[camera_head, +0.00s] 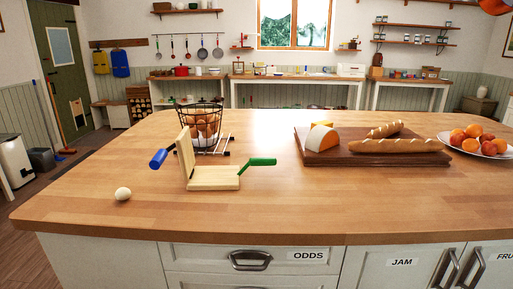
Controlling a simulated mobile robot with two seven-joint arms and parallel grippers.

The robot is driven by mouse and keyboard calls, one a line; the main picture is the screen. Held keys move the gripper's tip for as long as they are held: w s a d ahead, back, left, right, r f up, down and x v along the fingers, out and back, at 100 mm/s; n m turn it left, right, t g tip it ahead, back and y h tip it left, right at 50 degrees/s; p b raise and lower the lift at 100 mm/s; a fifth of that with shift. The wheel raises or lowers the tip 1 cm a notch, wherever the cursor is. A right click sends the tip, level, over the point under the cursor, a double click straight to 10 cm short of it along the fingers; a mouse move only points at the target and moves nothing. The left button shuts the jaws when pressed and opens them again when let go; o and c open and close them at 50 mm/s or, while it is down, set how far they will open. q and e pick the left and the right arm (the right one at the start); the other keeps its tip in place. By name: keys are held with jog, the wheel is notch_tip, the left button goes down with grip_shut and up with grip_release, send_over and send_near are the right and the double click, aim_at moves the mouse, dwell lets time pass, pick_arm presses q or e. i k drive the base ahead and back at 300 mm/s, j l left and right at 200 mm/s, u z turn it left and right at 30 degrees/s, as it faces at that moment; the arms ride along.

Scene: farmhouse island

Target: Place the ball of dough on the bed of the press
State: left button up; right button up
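A small pale ball of dough (123,194) lies on the wooden island top near its left front. To its right stands a light wooden press (214,178), apart from the ball. The flat bed of the press (213,184) is bare and its lid (184,153) stands raised and tilted at the left end. A blue handle (158,158) sticks out to the left and a green handle (262,162) to the right. Neither of my grippers shows in the head view.
A black wire basket (181,121) of brown eggs stands right behind the press. A dark board (356,157) with bread and cheese lies right of centre. A plate (455,151) of fruit is at the far right. The front of the island top (330,207) is clear.

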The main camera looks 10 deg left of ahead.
aim_at(123, 193)
jog(key=u, duration=1.3)
